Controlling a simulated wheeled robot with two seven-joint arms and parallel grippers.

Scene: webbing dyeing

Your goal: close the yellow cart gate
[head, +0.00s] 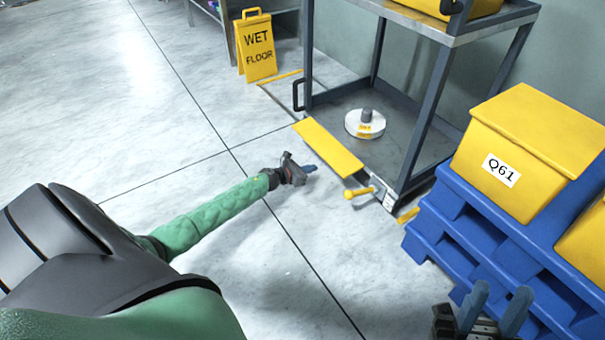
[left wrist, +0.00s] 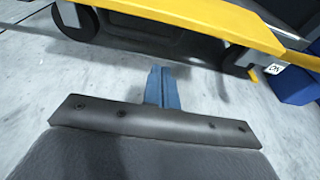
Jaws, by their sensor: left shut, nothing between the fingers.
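The yellow cart gate (head: 328,147) is a flat panel along the front lower edge of the grey cart (head: 390,132); I cannot tell its exact angle. A yellow handle with a ball end (head: 358,191) sticks out near its right end. My left gripper (head: 311,168) is shut and empty, in front of the gate and left of the handle. In the left wrist view its blue fingers (left wrist: 162,86) point toward the yellow gate (left wrist: 195,22), with a visible gap. My right gripper (head: 496,308) is open and empty at the lower right, by the blue pallets.
A white spool (head: 365,123) sits on the cart's lower shelf. Blue pallets (head: 448,222) with a yellow box marked Q61 (head: 540,140) stand right of the cart. A wet floor sign (head: 256,48) stands behind left. The floor at left is clear.

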